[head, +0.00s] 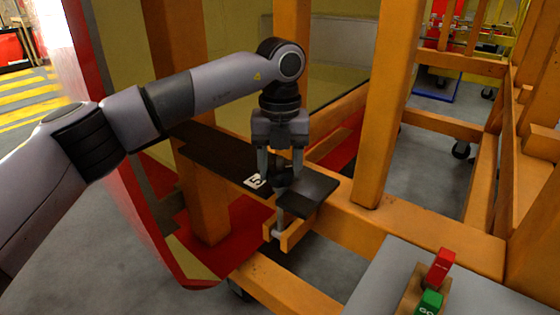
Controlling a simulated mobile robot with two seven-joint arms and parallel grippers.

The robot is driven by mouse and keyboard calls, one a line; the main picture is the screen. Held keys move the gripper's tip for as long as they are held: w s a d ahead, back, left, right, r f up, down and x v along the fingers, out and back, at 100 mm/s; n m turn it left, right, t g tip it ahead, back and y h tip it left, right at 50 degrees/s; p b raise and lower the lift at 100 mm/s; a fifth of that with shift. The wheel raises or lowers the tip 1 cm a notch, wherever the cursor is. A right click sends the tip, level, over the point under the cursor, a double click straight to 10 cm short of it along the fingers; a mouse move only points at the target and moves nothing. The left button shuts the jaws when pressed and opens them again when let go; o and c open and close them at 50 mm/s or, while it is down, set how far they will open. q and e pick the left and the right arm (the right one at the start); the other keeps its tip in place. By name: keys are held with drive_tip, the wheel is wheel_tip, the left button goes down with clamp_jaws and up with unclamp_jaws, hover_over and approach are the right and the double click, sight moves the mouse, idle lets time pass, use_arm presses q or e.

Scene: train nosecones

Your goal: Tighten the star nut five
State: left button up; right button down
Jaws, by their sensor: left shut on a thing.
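My left gripper (281,165) points straight down in the head view and is shut on the black star nut (284,172) of clamp five. The fingers hide much of the nut. A white label with a 5 (255,182) sits just left of it on the dark clamp plate (225,155). Below the nut, a metal bolt (280,222) runs down to an orange bracket (298,232) on the frame. My right gripper is not in view.
An orange frame (390,100) of thick posts and beams stands around the clamp. A red and yellow nosecone panel (120,190) is at the left. A grey table (385,280) at the lower right bears a red block (440,266) and a green GO block (429,302).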

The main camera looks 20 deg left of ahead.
use_arm(q)
drive_tip(key=m, duration=0.4)
drive_tip(key=shift+r+m+p, duration=0.1)
drive_tip(key=shift+m+p, duration=0.2)
drive_tip(key=shift+p, duration=0.1)
drive_tip(key=shift+m, duration=1.6)
drive_tip(key=o, duration=1.1)
drive_tip(key=shift+c, duration=0.2)
wheel_tip(320, 180, up, 7)
drive_tip(key=shift+r, duration=0.1)
